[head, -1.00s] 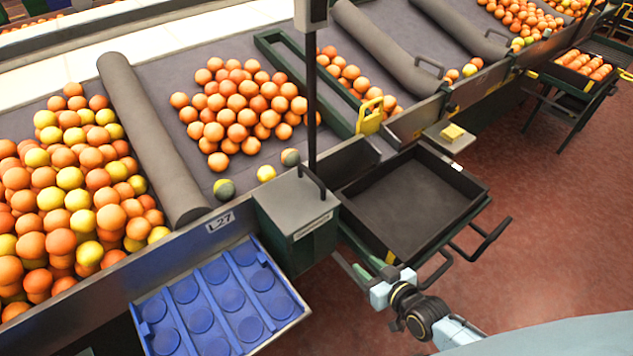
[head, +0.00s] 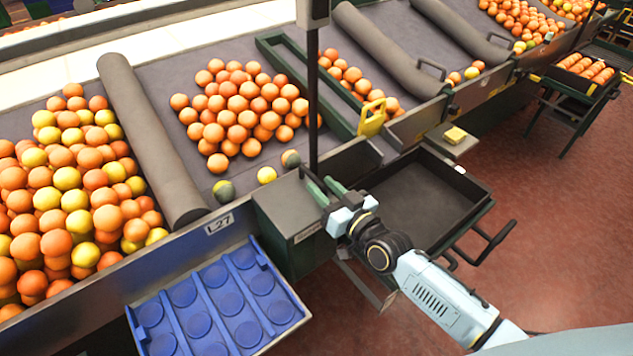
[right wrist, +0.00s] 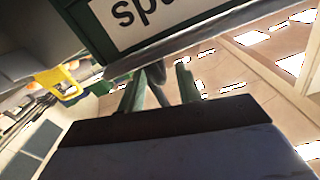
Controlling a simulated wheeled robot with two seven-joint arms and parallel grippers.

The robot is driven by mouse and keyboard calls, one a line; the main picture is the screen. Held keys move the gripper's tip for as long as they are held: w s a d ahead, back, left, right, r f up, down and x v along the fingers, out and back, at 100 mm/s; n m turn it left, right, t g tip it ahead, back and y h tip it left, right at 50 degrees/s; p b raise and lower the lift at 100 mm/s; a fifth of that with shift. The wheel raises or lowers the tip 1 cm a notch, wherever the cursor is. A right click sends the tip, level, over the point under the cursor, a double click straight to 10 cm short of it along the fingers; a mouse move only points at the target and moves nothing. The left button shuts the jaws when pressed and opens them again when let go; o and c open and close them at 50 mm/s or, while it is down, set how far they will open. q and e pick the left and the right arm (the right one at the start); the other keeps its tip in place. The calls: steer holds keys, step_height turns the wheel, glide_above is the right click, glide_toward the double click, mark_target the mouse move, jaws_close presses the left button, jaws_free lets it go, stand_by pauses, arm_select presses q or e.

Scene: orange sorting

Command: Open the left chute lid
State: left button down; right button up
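The chute lid (head: 283,208) is the flat grey top of a dark green box beside the conveyor, and it lies shut. Its dark bar handle is mostly hidden by my right gripper in the head view. My right gripper (head: 318,183) is at the lid's right edge with its green fingers apart. In the right wrist view the dark curved handle (right wrist: 155,84) shows between the fingers of the right gripper (right wrist: 158,84); I cannot tell whether they touch it. A white label starting "sp" (right wrist: 135,18) is on the box front. My left gripper is not in view.
A dark post (head: 313,100) rises behind the lid. An empty black tray (head: 425,195) lies to the right and a blue tray (head: 215,305) to the left. Oranges (head: 240,105) lie on the conveyor, and a yellow latch (head: 371,117) stands at its edge.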

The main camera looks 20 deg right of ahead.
mark_target(295, 193)
steer(key=shift+x, duration=1.6)
jaws_close()
